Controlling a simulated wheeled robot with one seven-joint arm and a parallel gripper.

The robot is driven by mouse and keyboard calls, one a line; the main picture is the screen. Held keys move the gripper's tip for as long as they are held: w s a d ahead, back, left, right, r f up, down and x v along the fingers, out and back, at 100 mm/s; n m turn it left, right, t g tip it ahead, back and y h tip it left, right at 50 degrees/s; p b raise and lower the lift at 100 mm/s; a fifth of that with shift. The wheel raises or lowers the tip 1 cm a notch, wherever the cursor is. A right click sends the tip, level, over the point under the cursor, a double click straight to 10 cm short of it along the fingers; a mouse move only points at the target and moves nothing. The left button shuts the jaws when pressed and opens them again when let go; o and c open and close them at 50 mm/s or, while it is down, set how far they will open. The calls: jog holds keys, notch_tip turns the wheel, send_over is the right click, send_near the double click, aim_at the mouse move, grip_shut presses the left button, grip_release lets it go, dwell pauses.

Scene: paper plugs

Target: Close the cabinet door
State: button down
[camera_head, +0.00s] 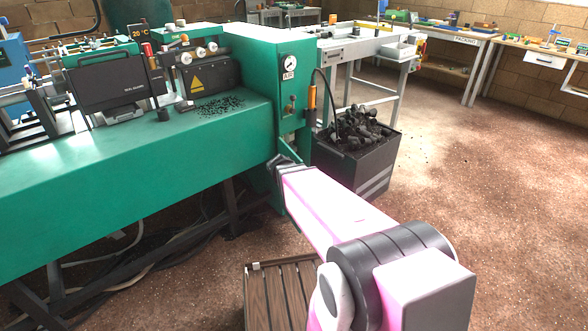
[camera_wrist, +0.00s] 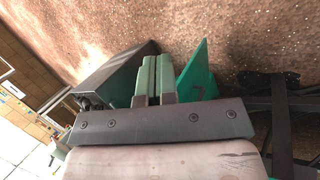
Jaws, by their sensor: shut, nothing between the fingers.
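The green cabinet (camera_head: 293,65) stands at the end of the green machine, with a round gauge and an orange handle on its upper part. A narrow green panel, seemingly the cabinet door (camera_head: 277,190), shows low at its front corner, partly behind my arm. In the wrist view a green panel (camera_wrist: 196,72) stands just right of my fingers and looks angled outward. I cannot tell how far it is open. My gripper (camera_wrist: 151,75) is shut and empty beside this panel; contact is not clear. In the head view my gripper (camera_head: 281,163) is at the cabinet's lower front.
A dark bin (camera_head: 372,178) full of black plugs stands right of the cabinet, left of my fingers in the wrist view (camera_wrist: 112,75). A slatted wooden pallet (camera_head: 281,295) lies on the floor near my arm. Cables lie under the machine. Floor at right is clear.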

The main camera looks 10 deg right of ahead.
jog(key=w+a+n+t+h, duration=0.1)
jog(key=w+a+t+h, duration=0.1)
jog(key=w+a+h, duration=0.35)
jog(key=t+h, duration=0.4)
jog(key=h, duration=0.2)
send_near(300, 163)
jog(key=shift+n, duration=0.4)
jog(key=x, duration=0.7)
jog(key=shift+w+d+f, duration=0.2)
jog(key=shift+w+f, duration=0.05)
jog(key=shift+d, duration=0.1)
